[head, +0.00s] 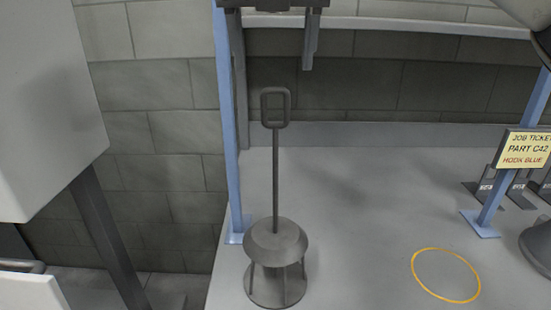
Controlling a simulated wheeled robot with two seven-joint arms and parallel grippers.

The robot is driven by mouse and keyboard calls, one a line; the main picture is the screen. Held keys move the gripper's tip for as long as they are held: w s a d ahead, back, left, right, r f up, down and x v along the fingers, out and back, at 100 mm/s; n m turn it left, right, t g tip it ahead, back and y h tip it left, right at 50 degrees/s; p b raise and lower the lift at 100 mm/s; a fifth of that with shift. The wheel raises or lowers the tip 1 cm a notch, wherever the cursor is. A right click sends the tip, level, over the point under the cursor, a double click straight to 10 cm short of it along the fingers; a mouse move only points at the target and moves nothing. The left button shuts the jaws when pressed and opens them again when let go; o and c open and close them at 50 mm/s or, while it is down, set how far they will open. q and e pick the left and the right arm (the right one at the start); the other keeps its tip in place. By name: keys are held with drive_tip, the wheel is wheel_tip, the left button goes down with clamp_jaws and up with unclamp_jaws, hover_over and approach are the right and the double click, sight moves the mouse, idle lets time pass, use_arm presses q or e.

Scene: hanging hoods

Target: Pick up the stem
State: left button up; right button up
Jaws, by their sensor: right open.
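The stem (276,170) is a thin grey upright rod with a rounded rectangular loop handle (275,107) at its top. Its lower end meets a grey domed hood (275,243), which rests on a small round stand with thin legs (277,288) near the left front of the grey table. My right gripper (275,62) shows at the top edge with its fingers pointing down. It is open and empty, above the loop and apart from it. Its upper part is cut off by the frame. My left gripper is not in view.
A blue post (228,140) stands just left of the stem. Another blue post (512,160) at the right carries a job ticket sign (524,149) reading part C42, hook blue. A yellow ring (445,275) marks the table. The table between stem and ring is clear.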

sight(274, 91)
drive_tip(key=x, duration=0.3)
drive_tip(key=shift+f, duration=0.1)
drive_tip(key=shift+p+x, duration=0.9)
drive_tip(key=shift+x, duration=1.8)
drive_tip(key=shift+s+d, duration=0.1)
drive_tip(key=shift+s, duration=0.05)
clamp_jaws()
